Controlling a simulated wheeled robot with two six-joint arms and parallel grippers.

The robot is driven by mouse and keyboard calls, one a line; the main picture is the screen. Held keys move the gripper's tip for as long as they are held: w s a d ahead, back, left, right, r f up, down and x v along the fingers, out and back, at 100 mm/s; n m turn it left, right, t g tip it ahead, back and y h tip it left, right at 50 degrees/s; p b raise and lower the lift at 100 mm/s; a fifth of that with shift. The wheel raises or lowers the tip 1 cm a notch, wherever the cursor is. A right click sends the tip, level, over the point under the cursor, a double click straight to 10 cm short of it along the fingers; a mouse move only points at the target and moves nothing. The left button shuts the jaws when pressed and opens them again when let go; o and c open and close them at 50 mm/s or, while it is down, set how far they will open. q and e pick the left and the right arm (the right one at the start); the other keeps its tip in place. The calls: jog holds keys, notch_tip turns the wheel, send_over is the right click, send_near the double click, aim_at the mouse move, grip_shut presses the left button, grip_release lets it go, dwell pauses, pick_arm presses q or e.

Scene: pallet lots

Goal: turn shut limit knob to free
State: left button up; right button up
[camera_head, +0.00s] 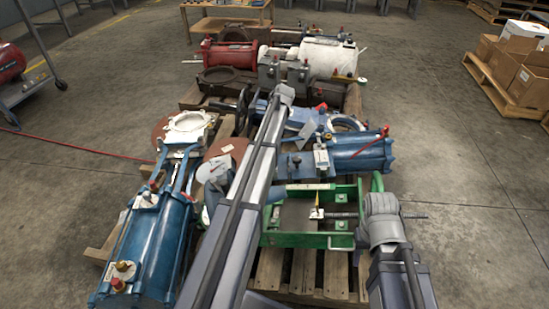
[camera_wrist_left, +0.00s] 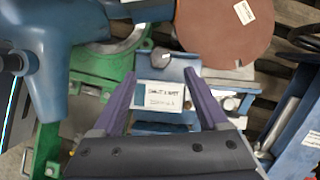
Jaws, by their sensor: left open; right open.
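In the left wrist view a small dark grey knob (camera_wrist_left: 160,57) stands on a blue block, with a white label (camera_wrist_left: 160,95) below it that seems to read "SHUT LIMIT". My left gripper (camera_wrist_left: 159,76) is open, its two purple fingers spread on either side of the label. The knob lies just beyond and between the fingertips, apart from both. In the head view my left arm covers this gripper and the knob. My right gripper (camera_head: 384,207) is at the right of the green frame; its fingers are hard to make out and nothing shows held.
The green frame (camera_head: 276,240) sits on the wooden pallet (camera_head: 305,272). Blue cylinders (camera_head: 150,245) (camera_head: 360,154) lie left and right of my left arm.

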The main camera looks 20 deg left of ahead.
pick_arm(q)
jog(key=b+x, duration=0.7)
jog(key=shift+s+a+f, duration=0.1)
jog(key=shift+a+f, duration=0.05)
jog(key=shift+f, duration=0.25)
jog(key=shift+r, duration=0.1)
grip_shut()
dwell(0.6)
